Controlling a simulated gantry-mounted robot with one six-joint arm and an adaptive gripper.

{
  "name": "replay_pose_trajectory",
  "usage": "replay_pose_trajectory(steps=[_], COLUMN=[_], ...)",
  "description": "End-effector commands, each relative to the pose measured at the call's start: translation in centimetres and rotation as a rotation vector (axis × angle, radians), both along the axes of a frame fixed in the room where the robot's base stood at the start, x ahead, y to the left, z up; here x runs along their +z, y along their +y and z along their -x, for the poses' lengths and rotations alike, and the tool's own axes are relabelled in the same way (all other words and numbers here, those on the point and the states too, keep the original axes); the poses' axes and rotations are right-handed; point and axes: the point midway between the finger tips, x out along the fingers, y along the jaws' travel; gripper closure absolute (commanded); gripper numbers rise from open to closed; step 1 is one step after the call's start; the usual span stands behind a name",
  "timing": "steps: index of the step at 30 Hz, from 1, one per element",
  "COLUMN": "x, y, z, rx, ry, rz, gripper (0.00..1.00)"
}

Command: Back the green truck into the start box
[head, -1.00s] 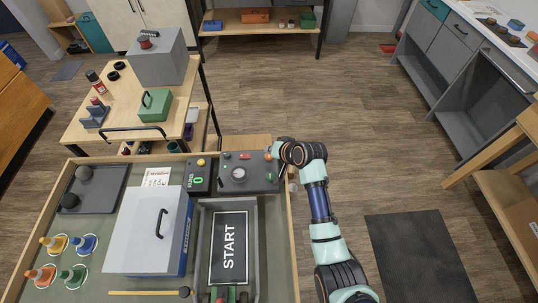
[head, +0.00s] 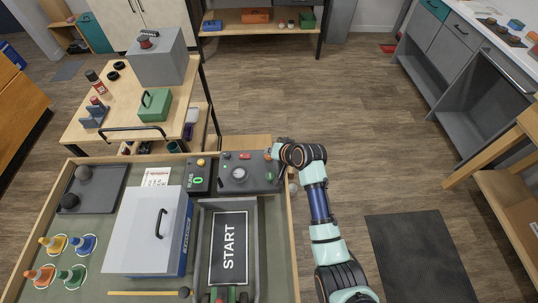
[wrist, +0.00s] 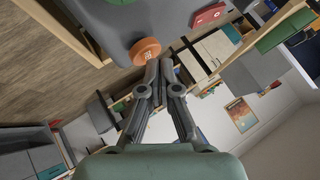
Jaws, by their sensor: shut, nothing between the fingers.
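The green truck (head: 232,296) shows only in part at the bottom edge of the head view, at the near end of the start box. The start box (head: 202,237) has grey walls and a black floor mat marked START (head: 228,247). A grey control console (head: 256,184) stands behind it, with a round dial (head: 239,173), a red switch (head: 245,156) and an orange knob (head: 268,155). My gripper (wrist: 157,66) is shut and empty, its tips close to the orange knob (wrist: 145,51) at the console's right edge. I cannot tell whether they touch. In the head view my wrist largely hides the fingers.
A grey-lidded box (head: 145,232) stands left of the start box. A runs counter (head: 199,176) sits beside the console. Several coloured cones and a dark tray (head: 98,196) are farther left. The bench's wooden rim (head: 289,230) runs close to my arm. Open floor lies to the right.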

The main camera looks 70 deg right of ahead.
Motion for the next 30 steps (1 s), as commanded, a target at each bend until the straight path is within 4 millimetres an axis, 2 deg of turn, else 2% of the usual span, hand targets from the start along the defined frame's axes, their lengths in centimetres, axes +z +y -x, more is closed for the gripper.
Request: replay_pose_trajectory(steps=[30], x=[-1.05], y=[0.03], z=[0.01], rx=[0.000], ry=[0.001], rz=[-0.001], gripper=[1.00])
